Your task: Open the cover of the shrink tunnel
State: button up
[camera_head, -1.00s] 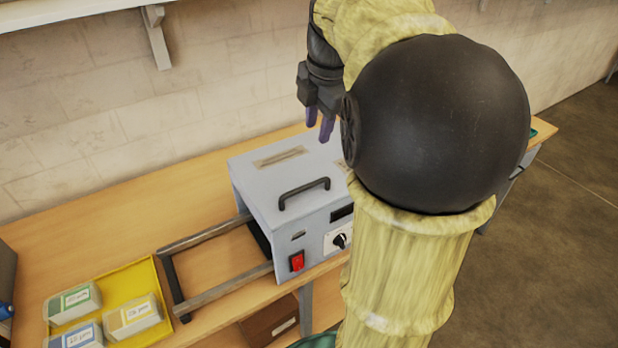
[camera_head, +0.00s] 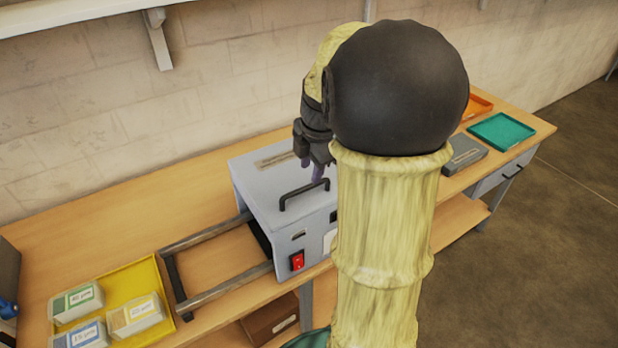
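The shrink tunnel (camera_head: 265,215) is a light grey box on the wooden bench, with a red switch (camera_head: 297,261) on its front. Its cover (camera_head: 262,180) lies flat and closed on top, with a black bar handle (camera_head: 290,199) near the front edge. My gripper (camera_head: 312,170) points down just above and behind the handle, close to its right end. Whether a fingertip touches the cover or handle cannot be told. My arm hides the tunnel's right side and the knob.
A metal frame (camera_head: 222,289) extends left from the tunnel. A yellow tray (camera_head: 145,275) with labelled boxes sits at front left. A dark grey box (camera_head: 464,152), a green tray (camera_head: 498,131) and an orange tray (camera_head: 479,105) lie on the right. A wall shelf (camera_head: 75,14) hangs at upper left.

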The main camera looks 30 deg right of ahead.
aim_at(308, 186)
jog(key=f, duration=0.2)
jog(key=w+f+p, duration=0.1)
jog(key=f, duration=0.2)
jog(key=shift+w+f, duration=0.1)
jog(key=shift+f, duration=0.15)
grip_shut()
